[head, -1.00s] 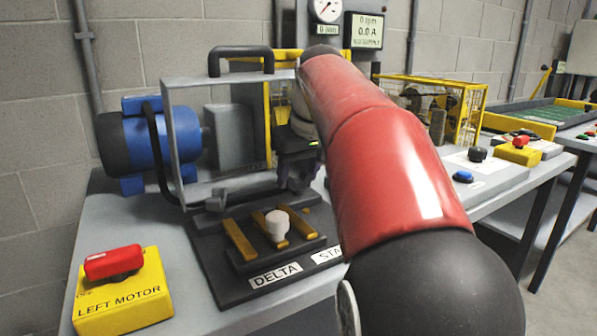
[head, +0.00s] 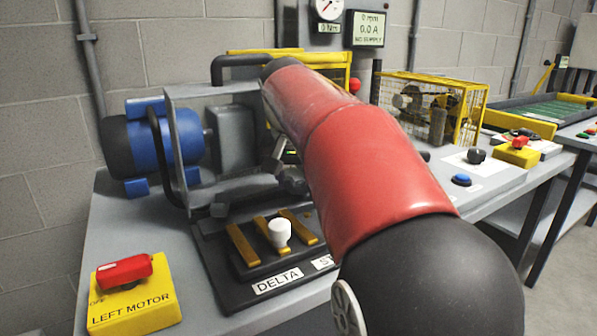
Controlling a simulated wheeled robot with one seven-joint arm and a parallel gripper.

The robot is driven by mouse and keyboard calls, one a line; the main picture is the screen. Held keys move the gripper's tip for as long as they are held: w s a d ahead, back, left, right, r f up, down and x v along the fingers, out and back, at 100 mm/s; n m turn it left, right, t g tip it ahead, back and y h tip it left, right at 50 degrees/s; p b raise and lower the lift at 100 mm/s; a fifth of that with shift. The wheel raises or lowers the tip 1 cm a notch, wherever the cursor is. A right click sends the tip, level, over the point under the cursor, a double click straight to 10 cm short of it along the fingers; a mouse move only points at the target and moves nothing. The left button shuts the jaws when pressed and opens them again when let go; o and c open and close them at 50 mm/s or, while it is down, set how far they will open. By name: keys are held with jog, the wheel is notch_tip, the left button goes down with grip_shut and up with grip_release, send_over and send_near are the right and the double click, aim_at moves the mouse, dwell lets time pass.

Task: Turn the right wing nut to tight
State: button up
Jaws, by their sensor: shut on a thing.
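In the head view, my red arm crosses the middle and hides most of my gripper (head: 290,172). Only a few dark and grey parts of the gripper show at the arm's left edge, low by the right end of the grey clamp bar (head: 243,191). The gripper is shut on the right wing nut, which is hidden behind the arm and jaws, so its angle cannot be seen. A small grey piece, perhaps the left wing nut (head: 219,207), shows at the bar's left end. The blue motor (head: 165,145) stands behind the bar at the left.
A dark board with yellow bars (head: 243,245), a white knob (head: 280,233) and a DELTA label lies in front. A yellow LEFT MOTOR box (head: 135,310) with a red switch (head: 124,270) sits front left. A yellow cage (head: 450,105) stands to the right.

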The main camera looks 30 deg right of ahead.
aim_at(298, 179)
jog(key=shift+r+m, duration=0.1)
jog(key=shift+m, duration=0.5)
jog(key=o, duration=1)
jog(key=shift+c, duration=0.2)
jog(key=v, duration=0.5)
jog(key=shift+w+a+p, duration=0.1)
jog(key=shift+p, duration=0.25)
jog(key=s+a+b, duration=0.1)
jog(key=s+a, duration=0.7)
jog(key=a, duration=0.1)
jog(key=shift+b, duration=0.4)
